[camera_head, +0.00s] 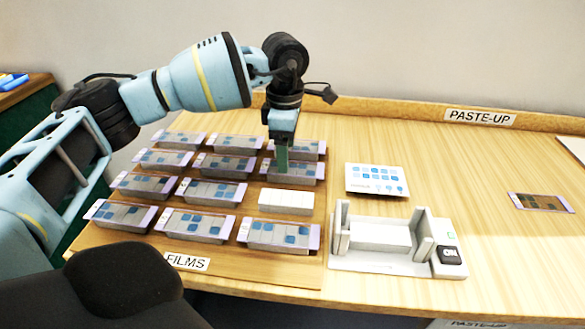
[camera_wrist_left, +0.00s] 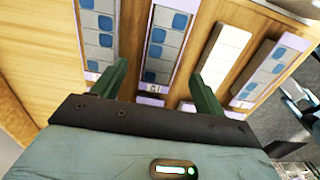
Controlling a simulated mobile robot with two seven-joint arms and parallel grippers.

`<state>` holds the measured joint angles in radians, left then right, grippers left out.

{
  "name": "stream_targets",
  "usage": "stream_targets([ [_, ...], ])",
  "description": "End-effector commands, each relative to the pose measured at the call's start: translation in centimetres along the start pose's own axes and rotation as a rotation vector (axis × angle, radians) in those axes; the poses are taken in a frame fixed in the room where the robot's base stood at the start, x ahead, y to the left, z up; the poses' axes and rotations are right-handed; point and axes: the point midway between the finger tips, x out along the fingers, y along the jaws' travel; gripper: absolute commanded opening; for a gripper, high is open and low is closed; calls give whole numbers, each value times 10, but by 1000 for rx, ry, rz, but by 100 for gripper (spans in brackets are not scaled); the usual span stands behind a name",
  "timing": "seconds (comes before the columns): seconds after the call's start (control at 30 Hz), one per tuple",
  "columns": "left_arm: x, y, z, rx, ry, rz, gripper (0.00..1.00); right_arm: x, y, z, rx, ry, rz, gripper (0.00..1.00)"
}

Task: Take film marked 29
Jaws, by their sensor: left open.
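Several films lie in rows on the wooden FILMS board, each a tray with blue and grey squares and lilac ends. My left gripper (camera_head: 283,162) is open, over the film in the third column, second row from the back (camera_head: 297,172). In the left wrist view the open left gripper (camera_wrist_left: 159,72) has one finger on each side of this film (camera_wrist_left: 166,48). The film's small end label (camera_wrist_left: 153,89) shows upside down, and I cannot read its number for sure. Numbers on the other films are too small to read. My right gripper is not in view.
A white blank block (camera_head: 286,202) lies in front of the film below my gripper. A white card (camera_head: 377,180) and a white device (camera_head: 383,237) with a dark button stand to the right. A single film (camera_head: 540,203) lies far right. The table between is clear.

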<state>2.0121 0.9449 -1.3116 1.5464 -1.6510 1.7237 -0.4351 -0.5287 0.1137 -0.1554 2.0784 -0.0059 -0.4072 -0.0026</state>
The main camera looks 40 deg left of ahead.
Motion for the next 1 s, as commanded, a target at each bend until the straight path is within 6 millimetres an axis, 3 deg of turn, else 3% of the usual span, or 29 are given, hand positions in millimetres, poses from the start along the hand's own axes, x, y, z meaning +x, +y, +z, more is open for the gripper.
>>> stream_targets([
  [0.2,24,-1,-1,-1,0,-1,73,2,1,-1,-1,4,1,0],
  [0.47,26,-1,-1,-1,-1,0,73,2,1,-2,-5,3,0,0],
  [0.83,26,-1,-1,-1,-1,-1,27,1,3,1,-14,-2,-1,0],
  [1.0,26,-1,0,-1,-1,0,25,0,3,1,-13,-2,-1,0],
])
